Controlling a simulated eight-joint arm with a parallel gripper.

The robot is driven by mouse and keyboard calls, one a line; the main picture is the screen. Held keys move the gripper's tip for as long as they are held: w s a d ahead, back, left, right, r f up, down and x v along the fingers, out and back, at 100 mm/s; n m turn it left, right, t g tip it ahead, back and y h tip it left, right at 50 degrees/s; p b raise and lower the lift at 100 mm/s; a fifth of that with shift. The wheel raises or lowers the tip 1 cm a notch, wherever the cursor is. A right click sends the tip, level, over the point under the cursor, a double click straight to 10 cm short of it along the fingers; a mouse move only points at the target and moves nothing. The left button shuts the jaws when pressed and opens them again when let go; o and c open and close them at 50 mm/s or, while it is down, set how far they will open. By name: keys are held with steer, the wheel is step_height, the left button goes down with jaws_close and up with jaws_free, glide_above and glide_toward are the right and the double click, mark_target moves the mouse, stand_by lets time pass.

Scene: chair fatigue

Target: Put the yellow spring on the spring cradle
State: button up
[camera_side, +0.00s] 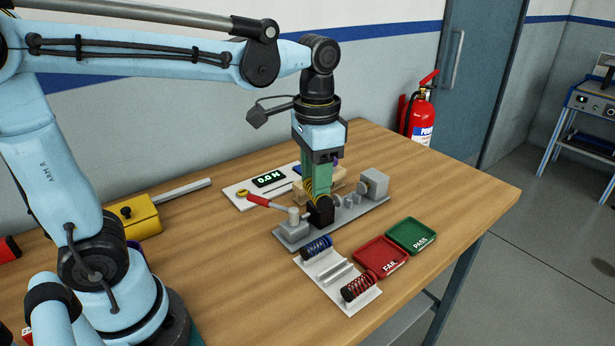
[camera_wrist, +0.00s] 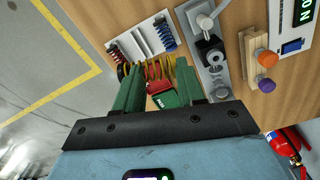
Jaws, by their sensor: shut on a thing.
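My gripper (camera_side: 312,196) has green fingers pointing down and is shut on the yellow spring (camera_side: 308,189). In the wrist view, the yellow spring (camera_wrist: 168,66) lies across between the fingertips of my gripper (camera_wrist: 157,72). In the side view, the gripper holds it over or just behind the grey fixture (camera_side: 294,231), close to its black block (camera_side: 321,212). Small grey supports (camera_side: 350,200), which look like the spring cradle, sit between that block and a grey end block (camera_side: 373,184). My fingers hide part of the spring; I cannot tell whether it touches the fixture.
A white rack (camera_side: 318,268) in front holds a blue spring (camera_side: 317,247) and a red spring (camera_side: 358,285), with its middle slot empty. A red FAIL tray (camera_side: 381,257) and green PASS tray (camera_side: 412,235) lie beside it. A red-handled lever (camera_side: 262,202) rises from the fixture.

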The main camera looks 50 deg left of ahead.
steer(key=a+n, duration=0.1)
steer(key=a+r+n, duration=0.1)
steer(key=a+n, duration=0.1)
steer(key=shift+w+a, duration=0.15)
steer(key=shift+a, duration=0.05)
steer(key=s+d+f+m, duration=0.2)
steer(key=s+d+m, duration=0.1)
steer(key=d+m, duration=0.5)
steer(key=s+d+f+m, duration=0.3)
steer(key=d+m, duration=0.6)
steer(key=shift+s+m, duration=0.15)
steer(key=shift+m, duration=0.25)
steer(key=w+a+f, duration=0.4)
steer(key=w+a, duration=0.1)
steer(key=w+a+f, duration=0.3)
steer(key=shift+w+a, duration=0.1)
steer(key=shift+w, duration=0.05)
steer(key=shift+f, duration=1.8)
steer(key=shift+f, duration=0.2)
